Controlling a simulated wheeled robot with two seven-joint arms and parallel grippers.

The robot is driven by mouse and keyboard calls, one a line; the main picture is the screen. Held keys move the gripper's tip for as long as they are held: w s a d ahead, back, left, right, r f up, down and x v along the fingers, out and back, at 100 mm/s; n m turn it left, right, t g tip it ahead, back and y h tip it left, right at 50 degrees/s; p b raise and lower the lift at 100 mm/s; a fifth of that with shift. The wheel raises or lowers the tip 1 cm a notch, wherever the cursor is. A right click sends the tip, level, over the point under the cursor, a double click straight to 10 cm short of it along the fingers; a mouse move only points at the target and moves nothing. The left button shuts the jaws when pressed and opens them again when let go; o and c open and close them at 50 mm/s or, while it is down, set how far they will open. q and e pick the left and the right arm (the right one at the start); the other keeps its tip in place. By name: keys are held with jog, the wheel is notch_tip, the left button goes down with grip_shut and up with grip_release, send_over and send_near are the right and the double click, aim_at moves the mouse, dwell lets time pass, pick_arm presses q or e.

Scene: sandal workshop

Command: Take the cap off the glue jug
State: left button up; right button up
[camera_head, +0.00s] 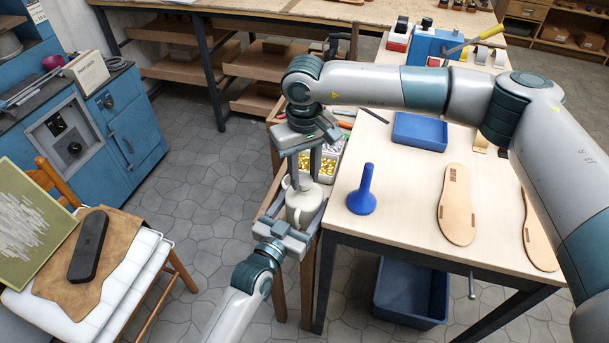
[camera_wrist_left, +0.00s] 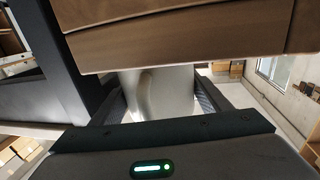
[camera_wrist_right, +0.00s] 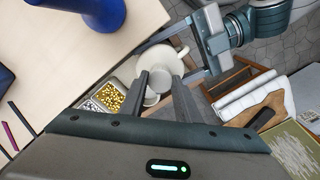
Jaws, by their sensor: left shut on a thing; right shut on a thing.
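The glue jug (camera_head: 301,212) is a pale, cream-white vessel with a handle, beside the left edge of the work table. My left gripper (camera_head: 284,226) comes from below and is shut on the jug's body, which also shows between its fingers in the left wrist view (camera_wrist_left: 160,97). My right gripper (camera_head: 306,176) points down over the jug's top and is shut on the small white cap (camera_wrist_right: 152,98). The fingers partly hide the cap, and I cannot tell whether it still touches the jug. The jug's handle side (camera_wrist_right: 178,52) shows in the right wrist view.
A blue funnel (camera_head: 362,192) stands on the table close to the jug. A blue tray (camera_head: 420,132) and sandal soles (camera_head: 456,206) lie farther right. Containers of gold and silver fittings (camera_wrist_right: 108,96) sit beside the jug. A chair (camera_head: 160,262) stands at left, with open floor between.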

aim_at(304, 179)
jog(key=shift+r, duration=0.4)
jog(key=shift+r, duration=1.9)
pick_arm(q)
jog(key=o, duration=2.2)
pick_arm(e)
jog(key=shift+a, duration=0.1)
pick_arm(q)
jog(key=shift+s+f, duration=0.1)
jog(key=shift+s+a+f, duration=0.1)
jog(key=shift+s+a, duration=0.2)
jog(key=shift+s, duration=0.15)
pick_arm(e)
jog(key=shift+w+f, duration=0.1)
jog(key=shift+f, duration=0.2)
notch_tip(304, 179, down, 2)
jog(key=b, duration=0.3)
jog(key=shift+f, duration=0.15)
pick_arm(q)
jog(key=shift+v, duration=5.4)
pick_arm(e)
jog(key=shift+f, duration=0.1)
